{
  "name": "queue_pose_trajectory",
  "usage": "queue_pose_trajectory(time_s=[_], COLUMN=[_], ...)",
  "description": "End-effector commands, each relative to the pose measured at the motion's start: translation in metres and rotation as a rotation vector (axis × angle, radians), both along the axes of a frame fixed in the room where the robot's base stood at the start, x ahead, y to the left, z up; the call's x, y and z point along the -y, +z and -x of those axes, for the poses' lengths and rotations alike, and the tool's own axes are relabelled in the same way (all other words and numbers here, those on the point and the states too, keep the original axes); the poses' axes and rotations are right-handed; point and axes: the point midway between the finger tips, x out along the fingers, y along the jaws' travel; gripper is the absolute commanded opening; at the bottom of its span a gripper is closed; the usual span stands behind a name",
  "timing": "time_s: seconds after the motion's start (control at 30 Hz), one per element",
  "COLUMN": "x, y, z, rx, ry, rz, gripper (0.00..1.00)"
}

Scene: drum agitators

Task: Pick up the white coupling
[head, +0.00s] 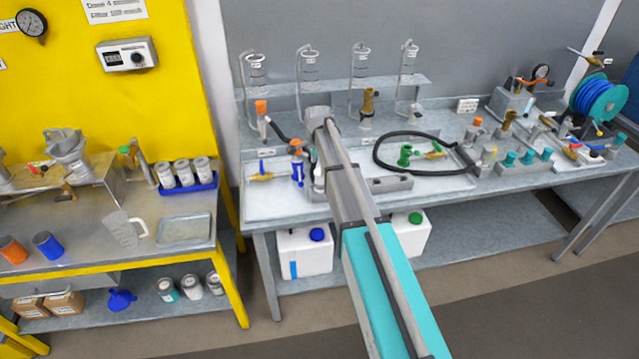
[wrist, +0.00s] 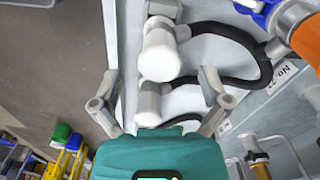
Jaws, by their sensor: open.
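In the wrist view, my gripper (wrist: 158,82) is open, with one grey finger at each side. Between and beyond the fingers are two white pieces with grey collars. The larger white piece (wrist: 160,55) is farther up, and a smaller white-ended piece (wrist: 148,108) sits nearer the teal palm. I cannot tell for sure which is the white coupling, or whether they are joined. Neither finger visibly touches them. In the head view my arm covers this spot and hides the gripper's fingertips and the coupling.
A black hose (wrist: 235,35) runs beside the white pieces. A brass valve (head: 368,102) and a coiled black hose (head: 378,153) are to the right.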

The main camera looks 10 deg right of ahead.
Motion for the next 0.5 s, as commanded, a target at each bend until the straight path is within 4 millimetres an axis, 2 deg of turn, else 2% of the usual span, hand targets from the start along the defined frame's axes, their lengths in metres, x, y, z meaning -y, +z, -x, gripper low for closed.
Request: queue_pose_trajectory(time_s=[0.5], x=[0.006], y=[-0.040], z=[-0.001], rx=[0.000], ry=[0.000], rz=[0.000], gripper=[0.96])
